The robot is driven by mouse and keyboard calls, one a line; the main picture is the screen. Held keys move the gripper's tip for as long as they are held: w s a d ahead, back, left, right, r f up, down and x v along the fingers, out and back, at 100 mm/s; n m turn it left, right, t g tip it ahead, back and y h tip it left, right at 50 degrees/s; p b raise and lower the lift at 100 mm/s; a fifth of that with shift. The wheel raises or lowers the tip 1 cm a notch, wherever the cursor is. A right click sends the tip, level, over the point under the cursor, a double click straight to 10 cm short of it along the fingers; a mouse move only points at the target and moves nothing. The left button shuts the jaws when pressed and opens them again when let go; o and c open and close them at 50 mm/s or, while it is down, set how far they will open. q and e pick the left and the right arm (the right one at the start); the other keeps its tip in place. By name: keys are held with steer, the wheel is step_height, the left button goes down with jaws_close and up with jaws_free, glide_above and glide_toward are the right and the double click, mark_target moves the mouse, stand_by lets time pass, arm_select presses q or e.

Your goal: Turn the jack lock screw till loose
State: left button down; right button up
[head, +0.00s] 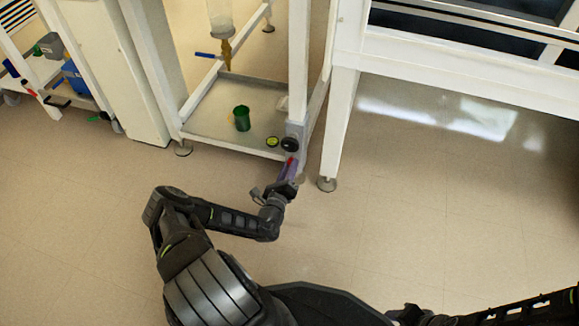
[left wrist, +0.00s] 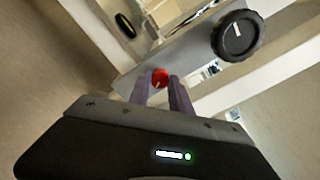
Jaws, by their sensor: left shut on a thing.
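The jack lock screw appears to be the small red knob (left wrist: 160,78) on the grey bracket (left wrist: 190,62) at the stand's leg. It also shows as a small red spot (head: 291,161) in the head view. My left gripper (left wrist: 161,84) has its two purple fingers on either side of the red knob and is shut on it. In the head view my left gripper (head: 290,168) reaches the lower front corner of the stand. A black round knob (left wrist: 239,36) sits above and right of the red one. My right gripper is not in view.
The white stand's lower shelf (head: 215,116) holds a green cup (head: 242,118) and a green-rimmed round lid (head: 272,142). A white leg (head: 335,130) of the neighbouring bench stands close on the right. The floor in front is clear.

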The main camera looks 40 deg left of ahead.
arm_select(q)
steer(key=shift+n+b, duration=1.75)
steer(key=shift+n, duration=13.45)
steer(key=c, duration=1.2)
jaws_free()
